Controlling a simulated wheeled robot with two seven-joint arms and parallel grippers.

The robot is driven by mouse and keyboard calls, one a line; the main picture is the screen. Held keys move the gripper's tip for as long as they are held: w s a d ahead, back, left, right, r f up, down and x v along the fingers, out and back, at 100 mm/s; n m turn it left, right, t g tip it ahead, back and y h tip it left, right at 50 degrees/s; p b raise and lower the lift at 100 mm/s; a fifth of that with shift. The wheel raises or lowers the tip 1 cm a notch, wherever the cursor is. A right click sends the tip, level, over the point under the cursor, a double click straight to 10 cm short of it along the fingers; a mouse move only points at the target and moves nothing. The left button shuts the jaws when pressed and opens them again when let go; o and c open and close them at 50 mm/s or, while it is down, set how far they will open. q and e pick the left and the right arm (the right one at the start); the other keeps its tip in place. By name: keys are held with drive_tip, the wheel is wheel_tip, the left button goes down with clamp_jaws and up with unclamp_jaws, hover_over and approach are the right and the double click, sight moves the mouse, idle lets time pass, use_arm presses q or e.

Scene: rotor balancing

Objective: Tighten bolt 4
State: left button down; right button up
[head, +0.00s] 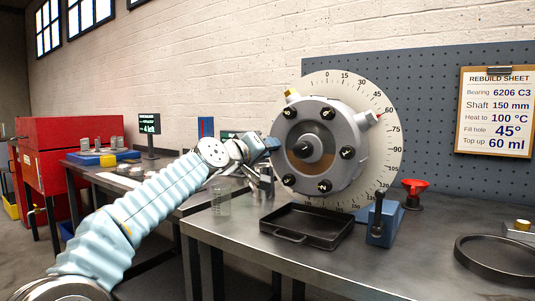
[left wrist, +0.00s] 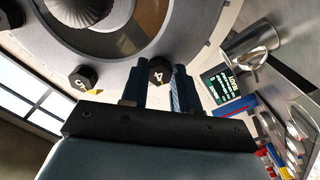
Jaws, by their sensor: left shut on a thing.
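Bolt 4 (left wrist: 157,72) is a black hex head marked 4 on the rim of the grey round housing (head: 352,130). My left gripper (head: 269,144) reaches the housing's left edge. In the left wrist view its two blue fingers (left wrist: 160,86) stand on either side of bolt 4, shut on it. In the head view the gripper hides bolt 4. Bolt 5 (left wrist: 82,77) sits to the left in the wrist view, beside a small yellow mark. Several other black bolts ring the housing, such as the upper-left one (head: 290,113). My right gripper is not in view.
A white degree dial (head: 393,150) stands behind the housing. Below are a black tray (head: 300,238), a blue block with a lever (head: 384,222) and a clear beaker (head: 221,202). The front bench centre is clear.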

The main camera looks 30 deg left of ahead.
use_arm(q)
drive_tip(key=m+b, duration=0.2)
drive_tip(key=m, duration=0.7)
drive_tip(key=m+b, duration=0.2)
drive_tip(key=m, duration=0.6)
drive_tip(key=m+b, duration=0.2)
drive_tip(key=m, duration=0.7)
drive_tip(key=shift+a+r+m, duration=0.1)
drive_tip(key=shift+a+m, duration=0.2)
drive_tip(key=shift+a, duration=0.1)
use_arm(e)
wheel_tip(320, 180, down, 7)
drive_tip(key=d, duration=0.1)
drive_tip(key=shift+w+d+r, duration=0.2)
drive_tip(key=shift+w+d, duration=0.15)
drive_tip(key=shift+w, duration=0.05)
use_arm(q)
drive_tip(key=c, duration=0.8)
unclamp_jaws()
drive_tip(key=shift+c, duration=0.2)
